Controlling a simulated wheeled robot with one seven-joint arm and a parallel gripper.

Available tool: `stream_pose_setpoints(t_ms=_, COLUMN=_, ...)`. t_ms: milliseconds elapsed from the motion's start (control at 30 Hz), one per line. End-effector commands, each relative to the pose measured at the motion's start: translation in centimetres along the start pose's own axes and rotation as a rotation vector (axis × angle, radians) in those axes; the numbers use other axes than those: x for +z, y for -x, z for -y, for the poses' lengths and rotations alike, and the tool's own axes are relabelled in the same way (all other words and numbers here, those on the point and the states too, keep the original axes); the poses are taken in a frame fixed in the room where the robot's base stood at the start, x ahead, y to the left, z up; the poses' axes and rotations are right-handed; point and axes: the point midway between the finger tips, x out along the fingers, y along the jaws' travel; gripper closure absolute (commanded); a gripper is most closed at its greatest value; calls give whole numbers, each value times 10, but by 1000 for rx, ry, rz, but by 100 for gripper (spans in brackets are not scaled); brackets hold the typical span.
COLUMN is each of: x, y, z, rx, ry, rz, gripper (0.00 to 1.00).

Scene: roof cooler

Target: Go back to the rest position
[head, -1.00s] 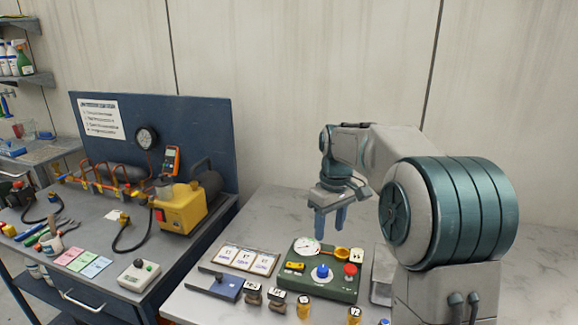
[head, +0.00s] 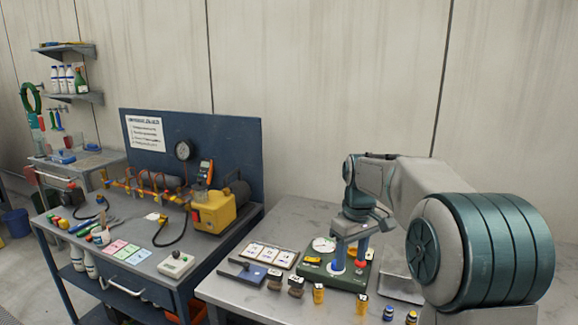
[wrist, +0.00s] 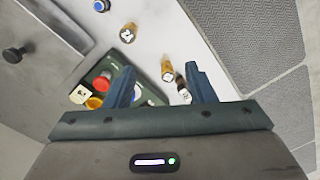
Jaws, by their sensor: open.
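My gripper (head: 350,251) is open and empty in the head view, with its fingers pointing down over the green control box (head: 333,277). In the wrist view my gripper (wrist: 160,88) shows two blue fingers spread apart with nothing between them. The green box (wrist: 150,96) lies partly behind the left finger there, with a red button (wrist: 101,83) and a yellow part (wrist: 94,102) beside it. In the head view the fingers partly hide the box's top. I cannot tell the exact height of the fingertips above it.
Several small labelled pieces, one yellow (head: 318,293), stand along the table's front. A workbench with a yellow pump (head: 213,212) stands further left. A metal plate (head: 402,288) lies right of the box.

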Motion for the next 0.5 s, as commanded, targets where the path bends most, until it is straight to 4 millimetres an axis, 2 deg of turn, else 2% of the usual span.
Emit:
stream_pose_setpoints(t_ms=267, x=27, y=7, z=14, rx=30, ry=-71, rz=-21, gripper=50)
stream_pose_setpoints(t_ms=500, x=56, y=11, z=35, rx=59, ry=-146, rz=-51, gripper=50)
